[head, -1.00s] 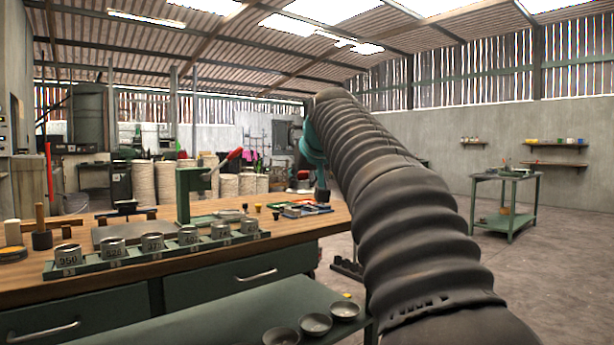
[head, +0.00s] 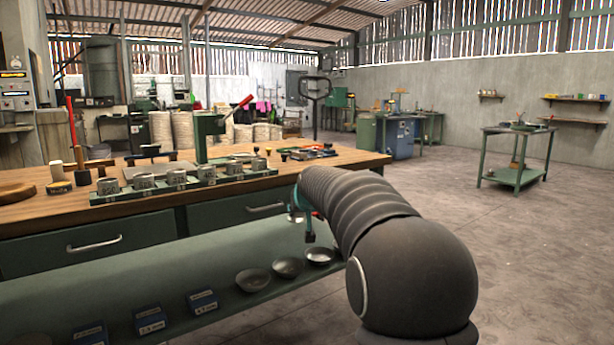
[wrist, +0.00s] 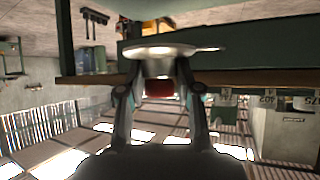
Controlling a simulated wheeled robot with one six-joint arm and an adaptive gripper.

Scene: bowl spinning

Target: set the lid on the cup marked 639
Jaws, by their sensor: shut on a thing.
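My gripper (wrist: 160,72) is shut on the lid (wrist: 150,51), a pale metal disc with a red knob (wrist: 159,88) between the fingers in the wrist view. In the head view my gripper (head: 308,228) is low at the front right of the bench, beside the drawers, with the lid (head: 295,217) partly hidden by my arm. Several metal cups (head: 176,177) stand in a row on a green rack (head: 130,196) on the bench. Their labels are too small to read in the head view, so I cannot tell which is 639. The lid is apart from the cups.
Dark bowls (head: 253,280) and blue boxes (head: 151,320) stand on the green lower shelf (head: 160,278) in front of the bench. A green press (head: 205,138) stands behind the rack. Open floor (head: 470,230) lies to the right.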

